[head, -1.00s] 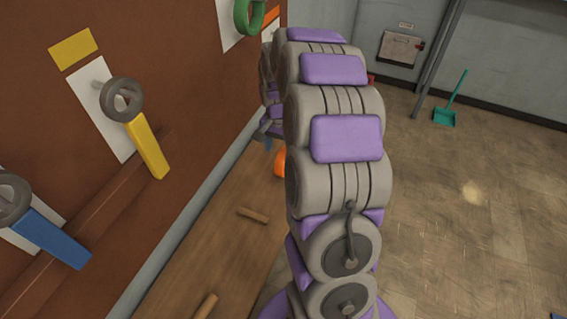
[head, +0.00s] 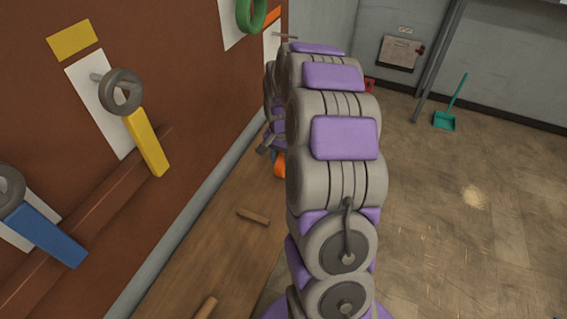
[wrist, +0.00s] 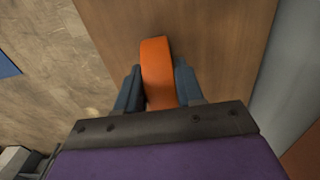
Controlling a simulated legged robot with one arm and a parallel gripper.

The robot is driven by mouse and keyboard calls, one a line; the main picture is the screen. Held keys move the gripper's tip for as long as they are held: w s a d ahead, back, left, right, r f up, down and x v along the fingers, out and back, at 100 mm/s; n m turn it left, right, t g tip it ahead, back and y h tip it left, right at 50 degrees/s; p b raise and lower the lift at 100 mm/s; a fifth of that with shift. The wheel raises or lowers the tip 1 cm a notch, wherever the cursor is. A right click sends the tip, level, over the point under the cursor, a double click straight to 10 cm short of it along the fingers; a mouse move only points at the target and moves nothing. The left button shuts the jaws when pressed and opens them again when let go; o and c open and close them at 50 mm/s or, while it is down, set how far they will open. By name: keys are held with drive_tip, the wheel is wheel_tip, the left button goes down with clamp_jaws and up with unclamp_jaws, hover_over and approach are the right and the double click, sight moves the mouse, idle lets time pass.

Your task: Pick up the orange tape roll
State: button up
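The orange tape roll (wrist: 157,75) stands on edge on the wooden surface and shows between my fingers in the wrist view. My gripper (wrist: 158,85) straddles it, with one blue-grey finger at its left side and the other at its right. The fingers are apart; any gap to the roll is very small, and I cannot tell whether they touch it. In the head view the roll (head: 279,166) is a small orange patch left of my arm, and my arm hides most of it and the gripper.
The wooden bench (head: 205,235) holds short wooden pegs (head: 253,216). The brown wall on the left carries grey rolls on pegs, a yellow block (head: 147,143), a blue block (head: 46,236) and a green ring (head: 249,14). Open floor (head: 470,220) lies to the right.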

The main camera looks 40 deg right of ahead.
drive_tip(key=shift+d, duration=0.5)
drive_tip(key=c, duration=0.6)
drive_tip(key=shift+o, duration=0.2)
drive_tip(key=shift+a, duration=0.2)
drive_tip(key=shift+a+r, duration=0.1)
wheel_tip(320, 180, up, 3)
drive_tip(key=shift+r+p, duration=0.1)
drive_tip(key=shift+p, duration=0.55)
drive_tip(key=shift+s+r, duration=0.15)
drive_tip(key=shift+s, duration=0.05)
drive_tip(key=s+a+r+p, duration=0.1)
drive_tip(key=s+a+p, duration=0.1)
drive_tip(key=s, duration=1.3)
drive_tip(key=shift+a+r+p, duration=0.15)
drive_tip(key=shift+a+p, duration=0.2)
drive_tip(key=shift+a, duration=0.25)
